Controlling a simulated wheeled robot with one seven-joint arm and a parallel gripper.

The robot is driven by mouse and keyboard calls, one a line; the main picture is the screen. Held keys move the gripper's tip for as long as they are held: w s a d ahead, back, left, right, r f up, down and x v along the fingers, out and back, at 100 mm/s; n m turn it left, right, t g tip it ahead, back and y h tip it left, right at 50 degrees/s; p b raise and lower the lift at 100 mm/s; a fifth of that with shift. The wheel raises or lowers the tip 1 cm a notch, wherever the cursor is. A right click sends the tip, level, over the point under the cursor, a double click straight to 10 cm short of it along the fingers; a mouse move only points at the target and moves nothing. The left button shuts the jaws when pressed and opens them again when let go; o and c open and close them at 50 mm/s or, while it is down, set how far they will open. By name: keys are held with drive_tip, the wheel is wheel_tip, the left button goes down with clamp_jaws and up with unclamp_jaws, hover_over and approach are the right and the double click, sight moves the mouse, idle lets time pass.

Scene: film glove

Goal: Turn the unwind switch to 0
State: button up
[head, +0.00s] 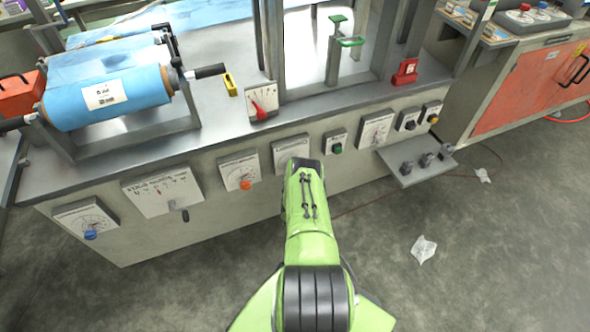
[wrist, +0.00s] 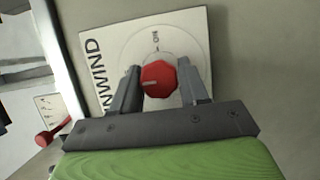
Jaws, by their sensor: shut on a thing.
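The unwind switch is a red knob (wrist: 159,79) on a white plate (wrist: 112,55) marked UNWIND, seen in the wrist view with the lettering running up the left side. A pale dial ring with small marks surrounds the knob; I cannot read them all. My gripper (wrist: 163,88) has one dark finger on each side of the knob and is shut on it. In the head view the top of a plate (head: 291,144) shows on the bench front just beyond my green arm, which hides the knob and my gripper.
Left of my arm are a plate with an orange knob (head: 245,185) and a plate with a blue knob (head: 90,234). A red lever (head: 264,107) stands above on the bench edge. To the right are a green button (head: 338,148) and a protruding shelf (head: 415,170).

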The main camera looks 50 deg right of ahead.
drive_tip(key=shift+s+f, duration=0.1)
idle(0.3)
drive_tip(key=o, duration=1)
drive_tip(key=shift+c, duration=0.2)
